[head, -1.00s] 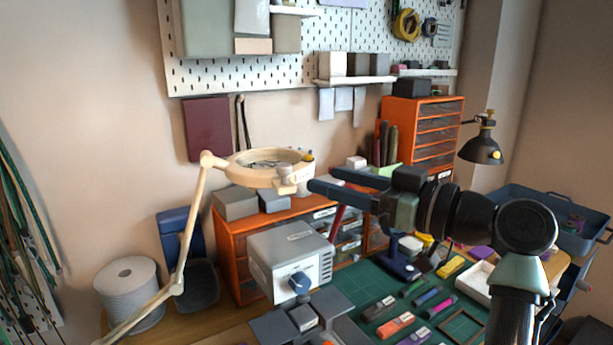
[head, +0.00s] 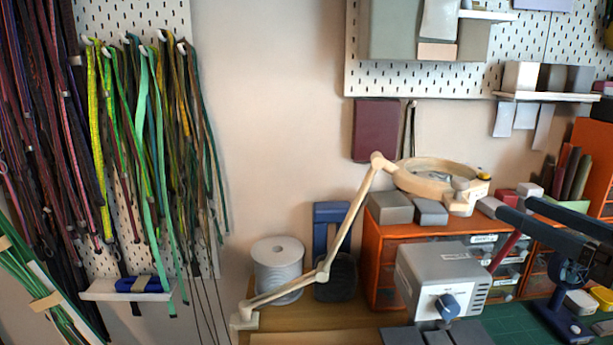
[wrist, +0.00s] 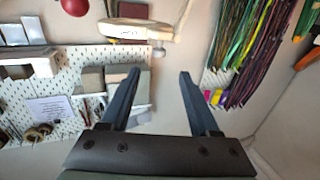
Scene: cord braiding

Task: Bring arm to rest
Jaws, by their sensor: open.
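My gripper (head: 510,211) shows at the right edge of the head view, above the workbench, with its two dark fingers pointing left. In the wrist view my gripper (wrist: 154,90) has its fingers spread wide with nothing between them. It is open and empty. The rest of my arm is outside the head view.
A cream magnifier lamp (head: 372,165) and a grey box with a blue knob (head: 440,275) stand near my fingers. An orange drawer cabinet (head: 370,250) is behind them. A white spool (head: 278,268) stands on the bench. Many cords (head: 150,130) hang on the left wall.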

